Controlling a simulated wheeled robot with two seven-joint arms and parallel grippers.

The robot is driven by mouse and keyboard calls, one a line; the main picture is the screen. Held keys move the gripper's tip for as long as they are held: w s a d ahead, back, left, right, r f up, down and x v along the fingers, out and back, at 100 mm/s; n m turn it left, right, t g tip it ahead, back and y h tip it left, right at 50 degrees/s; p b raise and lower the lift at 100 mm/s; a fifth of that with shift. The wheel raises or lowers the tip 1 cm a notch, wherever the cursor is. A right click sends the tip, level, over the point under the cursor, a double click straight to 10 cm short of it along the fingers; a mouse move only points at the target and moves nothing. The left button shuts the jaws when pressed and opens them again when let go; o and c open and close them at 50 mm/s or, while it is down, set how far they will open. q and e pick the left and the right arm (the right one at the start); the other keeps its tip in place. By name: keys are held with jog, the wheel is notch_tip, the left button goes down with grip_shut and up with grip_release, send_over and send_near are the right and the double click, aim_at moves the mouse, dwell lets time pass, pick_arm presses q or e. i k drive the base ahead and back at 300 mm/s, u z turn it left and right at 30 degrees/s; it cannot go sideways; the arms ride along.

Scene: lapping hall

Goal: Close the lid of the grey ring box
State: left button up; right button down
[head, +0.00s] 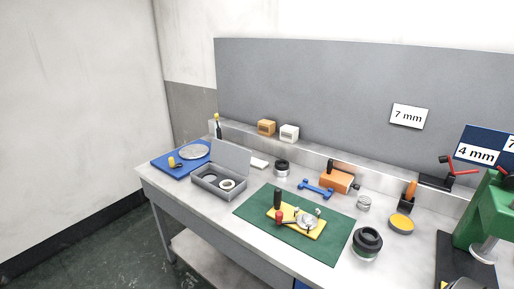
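The grey ring box (219,195) stands on the left part of the bench. Its lid (231,159) is raised along the back edge, so the box is open. Inside the box a pale ring (227,184) sits to the right, and a darker round shape lies to the left of it. Neither of my grippers shows in the head view.
Left of the box lies a blue mat (163,165) with a round disc (194,152). Right is a green mat (252,212) with a yellow fixture (285,226). A dark jar (282,168) stands behind. Bare bench lies in front of the box.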

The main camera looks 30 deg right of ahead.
aim_at(233, 157)
jog(key=z, duration=0.25)
jog(key=i, duration=0.95)
jog(key=z, duration=0.05)
